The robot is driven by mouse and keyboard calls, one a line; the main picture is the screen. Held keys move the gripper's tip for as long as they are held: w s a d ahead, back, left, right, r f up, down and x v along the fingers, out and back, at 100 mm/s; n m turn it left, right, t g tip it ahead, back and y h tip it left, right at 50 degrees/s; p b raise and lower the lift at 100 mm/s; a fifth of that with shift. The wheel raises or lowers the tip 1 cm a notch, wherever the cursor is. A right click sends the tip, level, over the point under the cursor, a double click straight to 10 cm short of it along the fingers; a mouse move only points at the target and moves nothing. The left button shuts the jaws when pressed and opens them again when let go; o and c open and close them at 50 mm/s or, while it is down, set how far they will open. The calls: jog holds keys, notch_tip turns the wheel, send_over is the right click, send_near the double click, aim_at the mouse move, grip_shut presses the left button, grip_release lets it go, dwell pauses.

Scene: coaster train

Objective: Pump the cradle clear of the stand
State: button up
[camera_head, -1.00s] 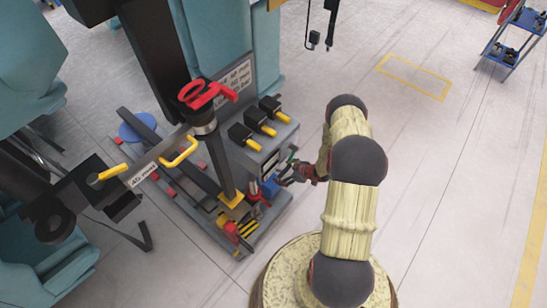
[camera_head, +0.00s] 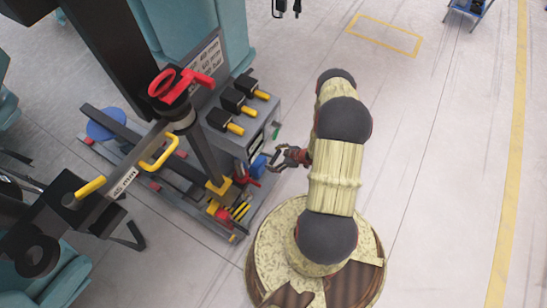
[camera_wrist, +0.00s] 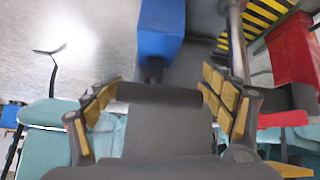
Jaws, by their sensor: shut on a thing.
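My gripper (camera_head: 293,156) is at the right side of the grey stand unit (camera_head: 262,125), next to a blue block (camera_head: 258,166). In the wrist view my gripper (camera_wrist: 165,97) has its yellow-padded fingers on either side of a dark grey bar (camera_wrist: 158,94), shut on it; the blue block (camera_wrist: 160,30) is just beyond. A dark upright column (camera_head: 205,155) carries a red lever (camera_head: 180,84) on top. A labelled bar with a yellow handle (camera_head: 160,152) runs from it to a black bracket (camera_head: 75,195). I cannot tell which part is the cradle.
Several black knobs with yellow tips (camera_head: 238,102) line the stand unit. A red part (camera_wrist: 292,60) and yellow-black striping (camera_wrist: 262,14) are close by in the wrist view. Teal machine housings (camera_head: 195,30) stand behind. The floor to the right is open, with a blue cart (camera_head: 468,8) far off.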

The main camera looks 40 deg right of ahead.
jog(key=o, duration=1.5)
jog(key=shift+w+d+r, duration=0.2)
jog(key=shift+w+d, duration=0.2)
jog(key=shift+d, duration=0.3)
jog(key=v, duration=0.8)
jog(key=a+v, duration=0.1)
jog(key=v, duration=0.2)
jog(key=shift+s+d+r, duration=0.15)
jog(key=shift+s, duration=0.5)
